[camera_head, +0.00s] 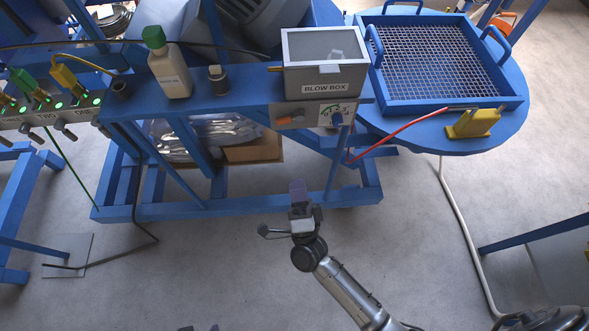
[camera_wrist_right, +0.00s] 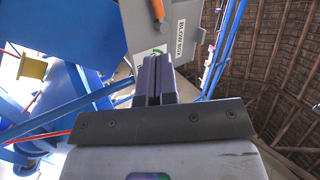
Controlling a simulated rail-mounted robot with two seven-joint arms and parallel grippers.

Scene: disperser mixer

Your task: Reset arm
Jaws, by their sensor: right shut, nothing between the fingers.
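My right gripper (camera_head: 298,188) is in the lower middle of the head view, over the floor just in front of the blue frame's lower bar. Its fingers are shut together with nothing between them. In the right wrist view the shut fingers (camera_wrist_right: 153,80) point up toward the control panel under the blow box. Of my left gripper, only what look like small dark tips (camera_head: 199,328) show at the bottom edge of the head view; the rest is out of frame.
A round blue table with a mesh tray (camera_head: 443,101) and yellow holder (camera_head: 473,124) stands right. A red hose (camera_head: 400,131) hangs between.

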